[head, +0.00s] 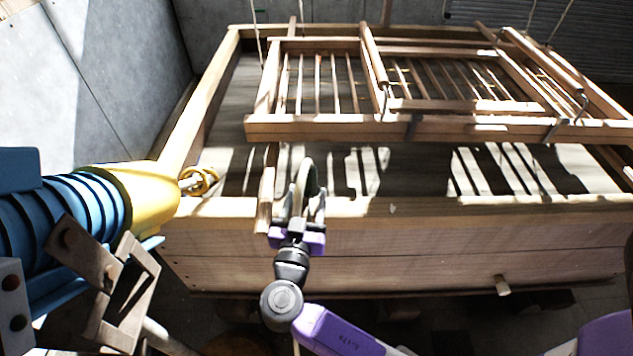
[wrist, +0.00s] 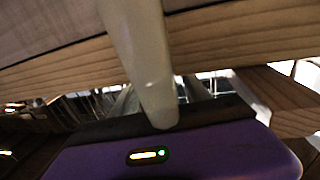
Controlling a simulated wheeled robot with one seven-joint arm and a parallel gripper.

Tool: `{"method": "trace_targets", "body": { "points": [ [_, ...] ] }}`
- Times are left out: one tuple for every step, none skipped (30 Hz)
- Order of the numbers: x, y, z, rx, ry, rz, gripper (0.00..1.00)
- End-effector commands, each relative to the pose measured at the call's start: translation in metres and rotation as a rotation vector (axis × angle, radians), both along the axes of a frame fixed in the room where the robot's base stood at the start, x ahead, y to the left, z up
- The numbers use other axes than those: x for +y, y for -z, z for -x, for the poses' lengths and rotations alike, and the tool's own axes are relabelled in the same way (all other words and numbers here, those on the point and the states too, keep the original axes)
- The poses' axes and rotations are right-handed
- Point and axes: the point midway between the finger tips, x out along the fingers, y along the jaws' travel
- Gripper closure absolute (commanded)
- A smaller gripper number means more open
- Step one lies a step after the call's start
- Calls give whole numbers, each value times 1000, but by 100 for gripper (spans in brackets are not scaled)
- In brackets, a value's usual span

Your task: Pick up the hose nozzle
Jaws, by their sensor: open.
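A large yellow tapered piece (head: 140,195) with a ribbed blue body and a brass ring at its tip lies at the left of the head view. It looks like the hose nozzle, close to the camera. My gripper (head: 305,200) is open, at the front rim of the wooden vat, right of the brass tip and apart from it. In the wrist view a pale tapered shape (wrist: 145,60) crosses the middle, above my purple gripper body. I cannot tell whether it is a finger or something between the fingers. The nozzle cannot be made out there.
The wooden vat (head: 400,245) fills the middle, with a peg on its front. A slatted wooden mould (head: 340,128) hangs on cords above it. A wooden bracket (head: 85,255) stands below the blue ribbed body. A grey wall is at left.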

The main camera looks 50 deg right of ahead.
Motion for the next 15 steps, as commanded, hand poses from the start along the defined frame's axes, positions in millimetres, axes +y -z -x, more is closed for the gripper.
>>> {"method": "trace_targets", "body": {
  "points": [
    [-4,-2,-2,-1,1,0,46],
    [-7,-3,-4,-1,1,0,46],
    [-11,-3,-6,0,1,-1,46],
    [-14,-4,-7,1,2,0,46],
    [-18,-5,-9,1,2,0,46],
    [-23,-6,-12,1,2,0,46],
    [-27,-7,-15,0,3,-1,46],
    [-31,-7,-17,0,2,-1,46],
    [-36,-6,-20,0,2,-1,46],
    [-39,-5,-22,0,1,-1,46],
    [-42,-5,-23,0,1,-1,46],
    [-45,-5,-25,0,1,-1,46],
    [-47,-4,-26,0,1,-1,46],
    [-48,-4,-26,0,0,-1,46],
    [-49,-3,-27,1,-1,-2,46]
  ]
}}
